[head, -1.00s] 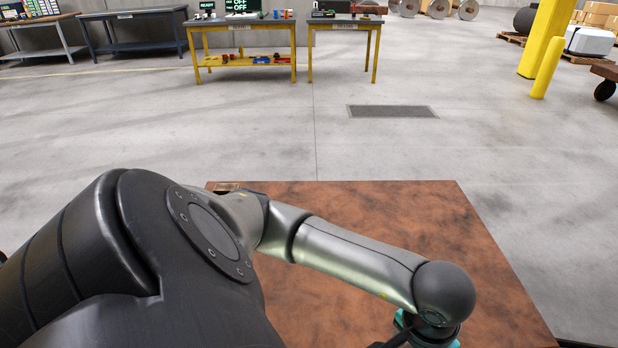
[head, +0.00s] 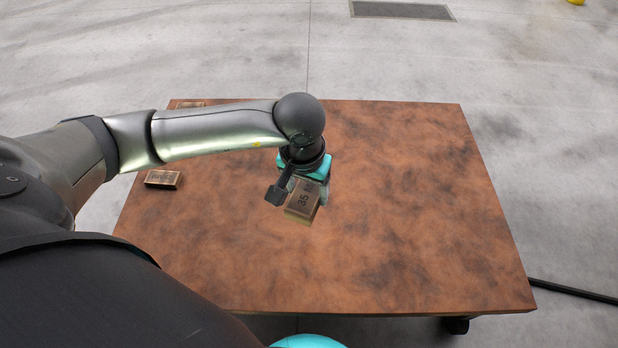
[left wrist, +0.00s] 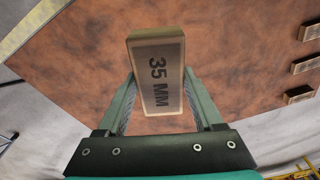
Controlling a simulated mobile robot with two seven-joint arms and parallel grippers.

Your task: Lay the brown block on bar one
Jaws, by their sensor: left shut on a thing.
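The brown block (head: 303,203), marked "35 MM", is between the fingers of my left gripper (head: 301,190). My left gripper is shut on it and appears to hold it over the brown table top (head: 400,230). In the left wrist view the brown block (left wrist: 158,75) sits upright between the two fingers, its label turned to the camera. I cannot make out bar one in either view. My right gripper is not in view.
Another small block (head: 163,179) lies near the table's left edge, and one more (head: 190,104) at its back left corner, partly hidden. The right half of the table is clear. A dark cable (head: 575,291) runs on the floor at right.

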